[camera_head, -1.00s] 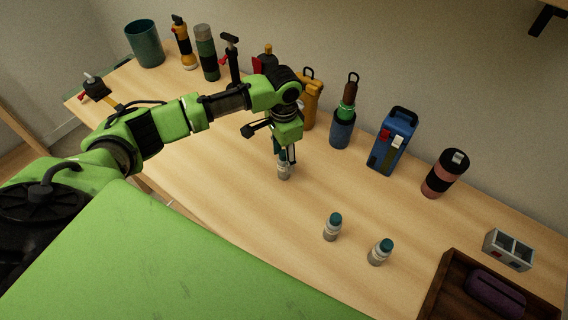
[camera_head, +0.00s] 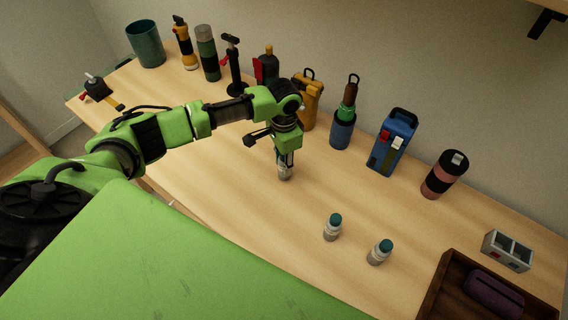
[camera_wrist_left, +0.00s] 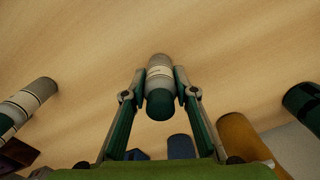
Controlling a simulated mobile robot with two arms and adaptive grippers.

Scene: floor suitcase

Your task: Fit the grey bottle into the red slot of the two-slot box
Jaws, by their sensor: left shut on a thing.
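My left gripper (camera_head: 285,165) is shut on a small grey bottle (camera_head: 284,174) with a pale band, which stands upright at the table surface. In the left wrist view the bottle (camera_wrist_left: 159,72) sits between both fingers, its dark teal cap towards the camera. Whether its base touches the table is hard to tell. My right gripper is not in view.
A dark wooden tray (camera_head: 436,291) holding a purple case (camera_head: 493,292) is at the lower right. A blue box (camera_head: 391,142), a blue holder (camera_head: 342,130), a yellow container (camera_head: 308,102) and a pink-black tumbler (camera_head: 444,174) line the wall. The table's middle is mostly clear.

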